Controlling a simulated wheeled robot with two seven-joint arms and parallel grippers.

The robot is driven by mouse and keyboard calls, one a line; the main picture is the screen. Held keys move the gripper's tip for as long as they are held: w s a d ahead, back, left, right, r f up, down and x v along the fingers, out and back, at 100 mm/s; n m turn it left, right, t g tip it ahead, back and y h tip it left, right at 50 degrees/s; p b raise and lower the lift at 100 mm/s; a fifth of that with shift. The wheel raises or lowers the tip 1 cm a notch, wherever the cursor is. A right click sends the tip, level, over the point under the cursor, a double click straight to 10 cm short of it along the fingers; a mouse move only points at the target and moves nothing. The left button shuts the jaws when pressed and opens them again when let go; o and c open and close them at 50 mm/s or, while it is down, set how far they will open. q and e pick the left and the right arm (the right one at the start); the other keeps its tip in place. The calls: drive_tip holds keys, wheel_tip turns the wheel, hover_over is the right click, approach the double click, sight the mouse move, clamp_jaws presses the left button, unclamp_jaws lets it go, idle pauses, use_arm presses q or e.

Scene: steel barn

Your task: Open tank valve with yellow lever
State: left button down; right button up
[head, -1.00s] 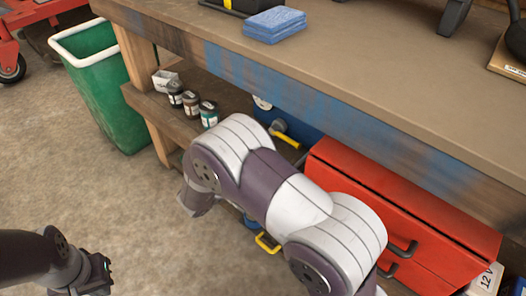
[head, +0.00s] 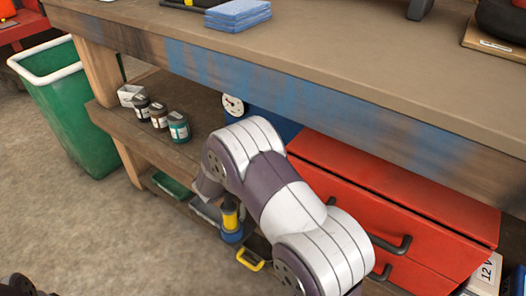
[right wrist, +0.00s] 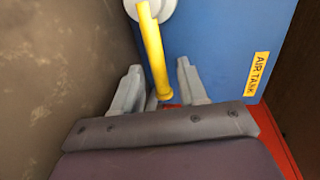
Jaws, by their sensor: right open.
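The yellow lever (right wrist: 155,55) hangs slanting down from a pale round fitting (right wrist: 150,8) on the blue air tank (right wrist: 215,45) in the right wrist view. My right gripper (right wrist: 157,88) is open, with one grey finger on each side of the lever's lower end. I cannot tell whether either finger touches it. In the head view the tank (head: 287,128) sits under the bench, partly hidden by my right arm, which also hides the lever and the right gripper's fingertips. Only a dark bit of my left arm shows at the lower left corner.
A red tool chest (head: 400,205) stands right of the tank. Several small jars (head: 160,118) are on the lower shelf (head: 110,120). A green bin (head: 70,115) stands at the left.

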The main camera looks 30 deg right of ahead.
clamp_jaws()
use_arm(q)
drive_tip(key=shift+r, duration=0.1)
